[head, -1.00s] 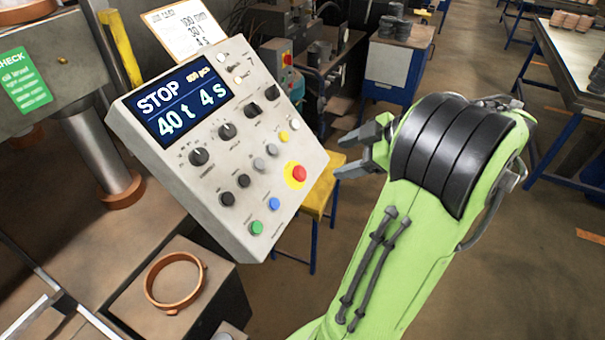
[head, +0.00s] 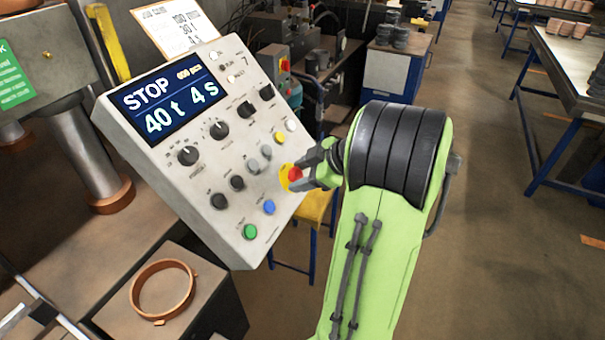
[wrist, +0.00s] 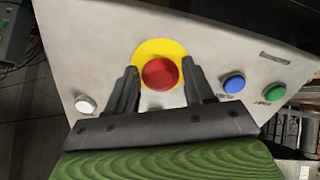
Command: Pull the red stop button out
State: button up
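The red stop button (head: 295,174) sits on a yellow disc on the lower right part of the grey control panel (head: 180,185). In the wrist view the red button (wrist: 160,73) lies between my gripper's two dark fingers. My gripper (head: 311,167) is at the panel, its fingers one on each side of the button. In the wrist view, gaps show between the button and both fingers of my gripper (wrist: 160,88), so it is open. The panel's display (head: 168,105) reads STOP, 40 t, 4 s.
Green (head: 250,231) and blue (head: 269,207) buttons are below the stop button. Black knobs (head: 188,155) are to the left and above. A copper-coloured ring (head: 162,288) lies on a block below the panel.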

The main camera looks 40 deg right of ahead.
grip_shut()
jog(key=shift+s+d+r, duration=0.2)
jog(key=shift+s+r, duration=0.3)
jog(key=shift+o, duration=1.5)
grip_release()
jog(key=shift+s, duration=0.1)
jog(key=p+v, duration=0.6)
jog(key=v, duration=1)
jog(key=shift+p, duration=0.4)
